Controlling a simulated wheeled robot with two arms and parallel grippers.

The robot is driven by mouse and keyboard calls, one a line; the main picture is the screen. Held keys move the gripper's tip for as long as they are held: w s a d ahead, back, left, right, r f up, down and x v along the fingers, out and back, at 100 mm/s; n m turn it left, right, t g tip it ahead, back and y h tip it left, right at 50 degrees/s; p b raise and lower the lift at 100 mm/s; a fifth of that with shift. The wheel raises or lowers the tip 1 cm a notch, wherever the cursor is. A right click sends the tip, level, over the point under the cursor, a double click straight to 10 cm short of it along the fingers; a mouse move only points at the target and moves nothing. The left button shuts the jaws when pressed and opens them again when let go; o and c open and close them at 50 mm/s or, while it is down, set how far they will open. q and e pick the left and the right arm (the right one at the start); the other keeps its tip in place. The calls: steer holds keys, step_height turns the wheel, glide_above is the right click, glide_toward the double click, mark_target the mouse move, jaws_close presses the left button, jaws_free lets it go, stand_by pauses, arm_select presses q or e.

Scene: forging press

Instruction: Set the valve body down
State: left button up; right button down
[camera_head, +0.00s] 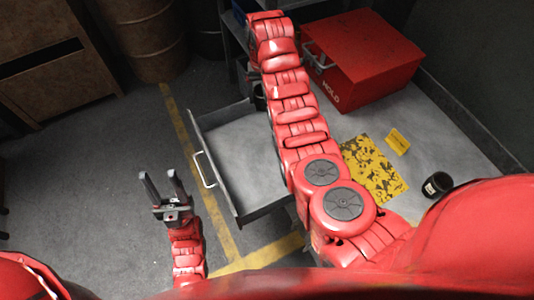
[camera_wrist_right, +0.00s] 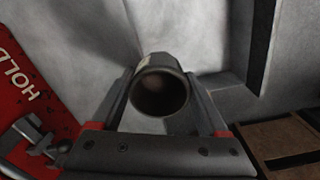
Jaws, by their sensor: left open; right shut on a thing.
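The valve body (camera_wrist_right: 160,92) shows in the right wrist view as a dark metal cylinder with its round, hollow end facing the camera. My right gripper (camera_wrist_right: 160,76) is shut on it, with one finger on each side. Pale grey surfaces lie beyond it; I cannot tell whether it touches any of them. In the head view my right arm reaches to the far end of the grey worktop, and its gripper and the valve body are mostly hidden there. My left gripper (camera_head: 163,187) is open and empty above the floor, left of the open drawer.
A red box marked HOLD (camera_head: 365,62) stands on the worktop right of my right arm; it also shows in the wrist view (camera_wrist_right: 22,92). A grey drawer (camera_head: 205,158) is pulled open. A yellow-black plate (camera_head: 375,168), yellow sign (camera_head: 398,141) and dark jar (camera_head: 437,185) are nearer.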

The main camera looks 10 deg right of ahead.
steer(key=shift+s+a+f, duration=1.15)
steer(key=shift+a+f, duration=0.05)
steer(key=shift+f, duration=0.4)
steer(key=m, duration=0.2)
glide_above(245, 163)
steer(key=s+d, duration=0.1)
steer(key=s, duration=0.2)
step_height(245, 163, down, 8)
steer(key=s+a+f+m, duration=0.1)
steer(key=s+f+m, duration=0.4)
steer(key=s, duration=0.8)
steer(key=w+b, duration=0.1)
steer(key=w, duration=0.2)
steer(key=w+f+b, duration=0.1)
steer(key=w+b, duration=0.1)
steer(key=w, duration=0.2)
steer(key=w+f+b, duration=0.1)
steer(key=w, duration=0.3)
steer(key=shift+d+b, duration=0.1)
steer(key=shift+b, duration=0.25)
steer(key=w, duration=0.1)
steer(key=w+p, duration=0.1)
steer(key=w, duration=0.1)
steer(key=shift+w+r, duration=0.2)
steer(key=shift+r, duration=0.05)
steer(key=shift+w+f, duration=0.15)
steer(key=shift+w, duration=0.55)
steer(key=shift+f+p, duration=0.9)
steer(key=shift+f, duration=0.95)
